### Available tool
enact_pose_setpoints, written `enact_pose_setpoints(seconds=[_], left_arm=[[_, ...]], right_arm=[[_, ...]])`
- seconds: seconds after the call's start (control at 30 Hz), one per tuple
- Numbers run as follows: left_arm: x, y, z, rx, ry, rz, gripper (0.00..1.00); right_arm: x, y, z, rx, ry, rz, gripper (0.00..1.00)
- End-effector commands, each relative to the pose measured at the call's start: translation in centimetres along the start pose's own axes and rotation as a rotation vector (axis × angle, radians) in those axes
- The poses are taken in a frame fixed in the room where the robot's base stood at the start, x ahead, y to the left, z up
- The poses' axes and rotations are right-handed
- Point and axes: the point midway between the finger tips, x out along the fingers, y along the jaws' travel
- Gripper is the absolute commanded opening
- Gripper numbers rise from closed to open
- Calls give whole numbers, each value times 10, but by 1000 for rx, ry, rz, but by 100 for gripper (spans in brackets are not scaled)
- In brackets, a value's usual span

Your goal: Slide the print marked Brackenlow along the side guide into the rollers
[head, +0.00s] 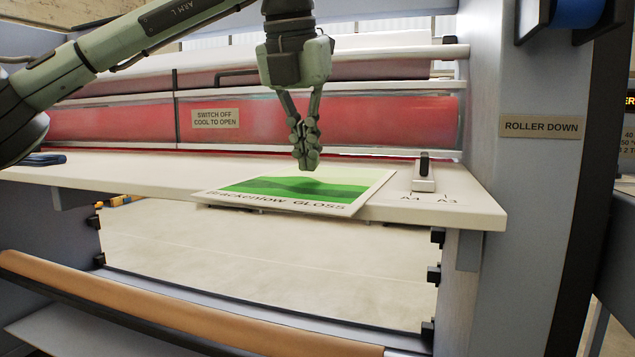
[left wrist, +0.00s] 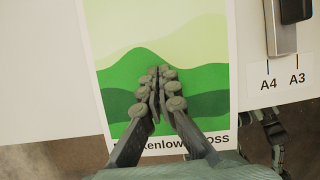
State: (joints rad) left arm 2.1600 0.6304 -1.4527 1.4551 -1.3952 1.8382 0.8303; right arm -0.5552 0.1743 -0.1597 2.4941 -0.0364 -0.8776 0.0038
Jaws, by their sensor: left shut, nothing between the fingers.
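The print marked Brackenlow GLOSS (head: 270,195) lies on the white feed table (head: 130,176), its lettered edge at the table's front edge. It has green hills under a pale sky, and it also shows in the left wrist view (left wrist: 195,80). My left gripper (head: 308,163) points down over the print with its fingers shut and empty; I cannot tell whether the tips touch it. In the left wrist view the fingers (left wrist: 157,85) cover part of the lettering. The side guide (head: 424,178) stands right of the print by the A4 and A3 marks, with a gap between. The red roller (head: 340,122) runs behind the table.
A sign on the roller cover reads SWITCH OFF COOL TO OPEN (head: 215,118). A ROLLER DOWN label (head: 540,127) is on the right side panel. A brown roll (head: 180,310) lies low in front.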

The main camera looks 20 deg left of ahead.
Motion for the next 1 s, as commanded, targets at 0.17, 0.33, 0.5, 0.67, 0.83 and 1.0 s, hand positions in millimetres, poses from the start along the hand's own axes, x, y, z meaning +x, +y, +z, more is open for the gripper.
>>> enact_pose_setpoints(seconds=[0.17,0.33,0.5,0.67,0.83,1.0], left_arm=[[1,0,0,0,0,0,0],[6,0,-2,0,0,0,0],[10,0,-4,0,0,0,0],[15,0,-6,0,0,0,0],[16,0,-6,0,-1,0,0],[17,0,-6,0,0,0,0]], right_arm=[[1,0,1,0,-1,0,40],[2,0,4,0,-1,0,40],[4,-1,8,0,-1,0,40],[6,-1,11,0,-2,0,40],[6,-1,11,0,-1,0,40],[6,-1,11,0,-2,0,40]])
